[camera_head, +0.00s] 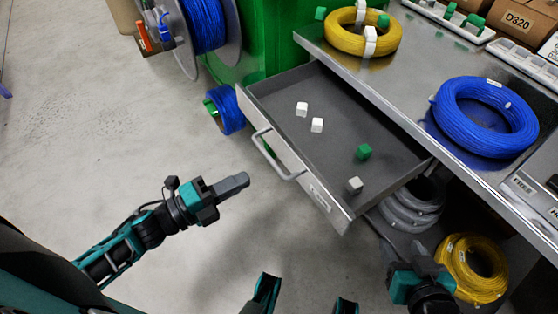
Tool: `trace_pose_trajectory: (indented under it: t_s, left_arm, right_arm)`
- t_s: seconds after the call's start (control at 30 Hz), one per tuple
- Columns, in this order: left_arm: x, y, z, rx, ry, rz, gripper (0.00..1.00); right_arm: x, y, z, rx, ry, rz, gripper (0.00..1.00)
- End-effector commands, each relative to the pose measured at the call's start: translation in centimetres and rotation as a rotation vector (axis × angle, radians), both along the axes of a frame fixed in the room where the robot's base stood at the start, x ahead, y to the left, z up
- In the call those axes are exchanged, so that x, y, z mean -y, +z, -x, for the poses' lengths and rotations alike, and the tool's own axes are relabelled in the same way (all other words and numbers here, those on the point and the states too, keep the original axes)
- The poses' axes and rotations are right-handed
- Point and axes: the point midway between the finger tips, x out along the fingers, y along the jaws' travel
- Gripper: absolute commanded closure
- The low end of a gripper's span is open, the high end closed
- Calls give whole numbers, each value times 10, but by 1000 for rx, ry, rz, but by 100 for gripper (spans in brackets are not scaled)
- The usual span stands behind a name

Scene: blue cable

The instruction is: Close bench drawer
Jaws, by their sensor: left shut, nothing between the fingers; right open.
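The grey metal bench drawer (330,125) is pulled out from under the bench top. Its pale front panel (290,160) faces my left gripper and carries a metal bar handle (272,160) and a label. My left gripper (240,181) is shut and empty, to the left of and below the handle in the picture, apart from the drawer. My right gripper (406,252) is open at the lower right, near the cable coils below the bench. In the drawer lie two white cubes (309,117), a green cube (364,152) and a grey cube (354,185).
The metal bench top (400,75) holds a yellow coil (345,42) and a blue coil (484,116). Grey coils (412,205) and a yellow coil (489,285) lie below it. A blue cable reel (205,22) stands upper left. The floor at left is clear.

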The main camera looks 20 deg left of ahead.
Motion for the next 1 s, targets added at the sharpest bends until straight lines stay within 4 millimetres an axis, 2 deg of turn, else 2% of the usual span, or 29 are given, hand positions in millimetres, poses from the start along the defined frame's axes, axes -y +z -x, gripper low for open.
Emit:
trace_pose_trajectory:
  t_s: [0.03,0.3,0.5,0.7,1.0]
  left_arm:
    - [7,0,-10,6,-1,2,100]
    - [43,0,-55,2,0,4,100]
    - [60,-1,-77,0,2,4,100]
    - [66,0,-85,-2,3,2,100]
    - [66,0,-85,-2,2,3,100]
  right_arm:
    - [0,-3,1,-2,0,0,42]
    - [-1,-11,2,-10,0,-2,42]
    - [-2,-11,1,-11,-2,-8,42]
    - [-4,-8,0,-8,-1,-13,42]
    - [-4,-9,1,-7,-1,-12,42]
